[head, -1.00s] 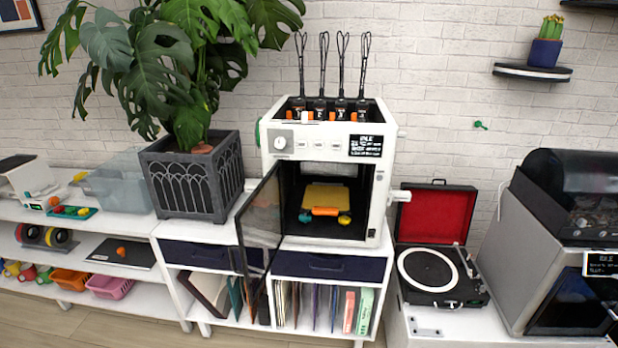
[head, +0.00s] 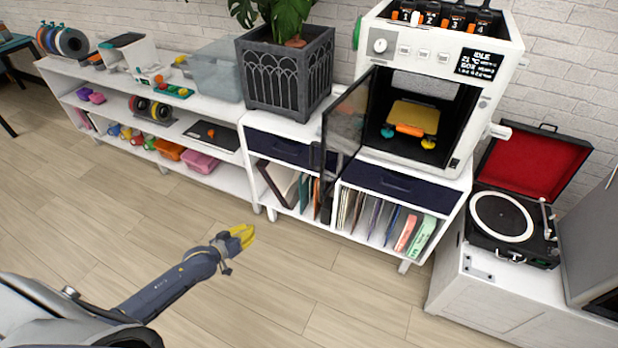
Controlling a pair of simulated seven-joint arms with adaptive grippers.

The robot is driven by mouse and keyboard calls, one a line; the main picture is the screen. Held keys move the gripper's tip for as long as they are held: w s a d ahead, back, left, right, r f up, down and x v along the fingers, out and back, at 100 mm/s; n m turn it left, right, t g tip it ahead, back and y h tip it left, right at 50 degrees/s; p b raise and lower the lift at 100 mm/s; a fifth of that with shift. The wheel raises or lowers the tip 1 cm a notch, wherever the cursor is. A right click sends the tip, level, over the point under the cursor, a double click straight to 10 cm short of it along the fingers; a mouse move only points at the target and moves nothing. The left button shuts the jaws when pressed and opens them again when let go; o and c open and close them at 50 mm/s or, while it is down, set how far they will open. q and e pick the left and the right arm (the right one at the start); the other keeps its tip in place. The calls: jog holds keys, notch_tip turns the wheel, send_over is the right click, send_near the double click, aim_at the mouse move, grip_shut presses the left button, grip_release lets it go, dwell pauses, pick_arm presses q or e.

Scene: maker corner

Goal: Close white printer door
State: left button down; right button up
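The white printer (head: 440,52) stands on a white cabinet at the upper right in the head view. Its dark glass door (head: 347,125) is hinged at the left side and stands open, swung out toward me. Inside the printer is a yellow plate (head: 413,116) with an orange piece and small coloured parts. My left gripper (head: 246,236) has yellow fingertips and is over the floor, below and left of the door and well apart from it. It holds nothing that I can see; the gap between its fingers is too small to judge. My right gripper is not in view.
The cabinet (head: 455,190) under the printer has dark drawers and holds records. A plant pot (head: 285,72) stands left of the door. A record player (head: 510,215) with its lid up is at the right. The floor (head: 330,285) in front is clear.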

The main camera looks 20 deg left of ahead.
pick_arm(q)
jog(key=d+r+n+t+h, duration=0.25)
jog(key=d+r+n, duration=0.3)
jog(key=r, duration=0.75)
jog(key=d+r+n+t+h, duration=0.1)
jog(key=d+r+n+h, duration=0.5)
jog(key=r, duration=0.6)
jog(key=w+d+m+y, duration=0.1)
jog(key=w+d+y, duration=0.1)
jog(key=w+d, duration=0.6)
jog(key=shift+w+d+r, duration=0.15)
jog(key=shift+w+d, duration=0.2)
jog(key=shift+d, duration=0.3)
jog(key=shift+d, duration=0.1)
